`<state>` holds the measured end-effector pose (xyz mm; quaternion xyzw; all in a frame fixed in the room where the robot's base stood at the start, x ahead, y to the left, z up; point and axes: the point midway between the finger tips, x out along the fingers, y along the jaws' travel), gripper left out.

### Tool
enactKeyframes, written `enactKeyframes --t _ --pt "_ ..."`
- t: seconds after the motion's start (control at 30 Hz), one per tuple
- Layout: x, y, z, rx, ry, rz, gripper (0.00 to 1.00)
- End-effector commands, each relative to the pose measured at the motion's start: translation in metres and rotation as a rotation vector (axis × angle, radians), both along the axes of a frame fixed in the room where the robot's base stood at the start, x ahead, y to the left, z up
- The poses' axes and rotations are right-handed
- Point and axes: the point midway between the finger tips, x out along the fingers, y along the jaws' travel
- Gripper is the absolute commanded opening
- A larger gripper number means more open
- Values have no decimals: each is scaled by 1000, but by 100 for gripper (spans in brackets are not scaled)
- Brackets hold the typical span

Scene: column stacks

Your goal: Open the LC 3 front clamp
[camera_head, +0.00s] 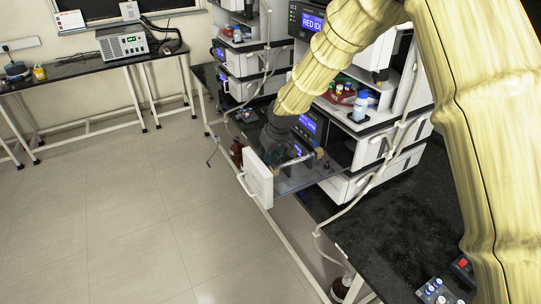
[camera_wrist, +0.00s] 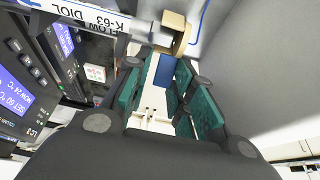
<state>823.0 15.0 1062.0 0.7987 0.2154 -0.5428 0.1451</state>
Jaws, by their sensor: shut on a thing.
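The LC 3 unit (camera_wrist: 38,105) shows at the left of the wrist view with its lit blue displays. A column with a white label (camera_wrist: 85,12) lies across the top. A tan clip (camera_wrist: 172,35) sits beside its end, just beyond my fingertips. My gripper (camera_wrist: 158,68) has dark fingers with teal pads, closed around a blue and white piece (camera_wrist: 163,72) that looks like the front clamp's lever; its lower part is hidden. In the head view my gripper (camera_head: 275,150) is low over the pulled-out tray (camera_head: 300,178), behind its white front panel (camera_head: 258,178).
Tall instrument stacks with bottles (camera_head: 361,105) stand behind the tray. A pale hose (camera_head: 365,190) runs down on the right. Open floor (camera_head: 130,220) lies to the left.

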Motion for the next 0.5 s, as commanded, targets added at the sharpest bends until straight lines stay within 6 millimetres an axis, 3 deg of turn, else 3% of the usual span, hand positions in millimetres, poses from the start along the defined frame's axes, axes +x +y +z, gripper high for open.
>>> enactKeyframes --t 0.2,0.23,0.3,0.5 --pt "-4 5 -3 3 6 4 1" --pt "-4 5 -3 3 6 4 26" --pt "-4 4 -3 3 5 4 39" --pt "-2 2 -2 2 2 0 39"
